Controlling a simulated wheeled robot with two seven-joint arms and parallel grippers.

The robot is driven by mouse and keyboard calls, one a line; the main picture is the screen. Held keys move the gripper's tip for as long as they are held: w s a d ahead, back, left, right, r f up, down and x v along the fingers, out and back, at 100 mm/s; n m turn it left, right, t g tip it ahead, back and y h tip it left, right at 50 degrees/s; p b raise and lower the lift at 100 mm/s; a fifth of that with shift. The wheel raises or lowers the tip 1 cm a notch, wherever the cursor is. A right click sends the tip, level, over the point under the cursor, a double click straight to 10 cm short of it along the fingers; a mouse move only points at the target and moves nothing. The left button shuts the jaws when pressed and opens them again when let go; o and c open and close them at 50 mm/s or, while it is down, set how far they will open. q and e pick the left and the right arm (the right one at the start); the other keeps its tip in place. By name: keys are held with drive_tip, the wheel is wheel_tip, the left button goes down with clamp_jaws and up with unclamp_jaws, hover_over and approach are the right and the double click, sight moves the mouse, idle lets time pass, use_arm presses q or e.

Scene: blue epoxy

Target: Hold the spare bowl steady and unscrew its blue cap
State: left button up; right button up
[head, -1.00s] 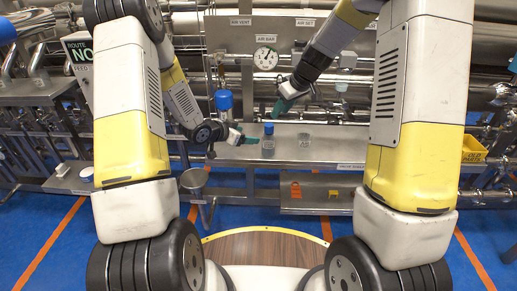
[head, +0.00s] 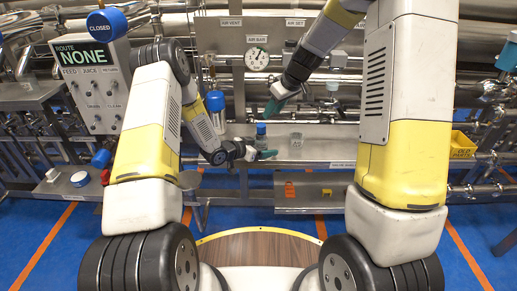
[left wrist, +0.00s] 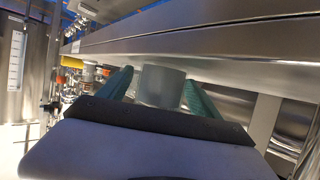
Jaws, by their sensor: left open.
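The spare bowl (head: 261,140) is a small clear jar with a blue cap (head: 261,128), upright on the steel shelf (head: 335,150). My left gripper (head: 266,154) is open in front of the bowl's lower part, its teal fingers pointing right. In the left wrist view a grey cylinder (left wrist: 163,86), which looks like the bowl's body, sits between the two teal fingers (left wrist: 160,95); contact cannot be told, and no cap shows there. My right gripper (head: 272,107) is above the cap, pointing down and left; its opening cannot be made out.
A second clear cup (head: 296,140) stands right of the bowl. A blue-topped filter unit (head: 215,102) hangs at left, below the pressure gauge (head: 257,59). The shelf's right part is clear. An orange item (head: 290,190) lies on the lower shelf. A yellow bin (head: 461,145) is far right.

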use_arm(q)
drive_tip(key=shift+w+d+f, duration=0.1)
drive_tip(key=shift+w+d, duration=0.1)
clamp_jaws()
idle(0.6)
idle(0.9)
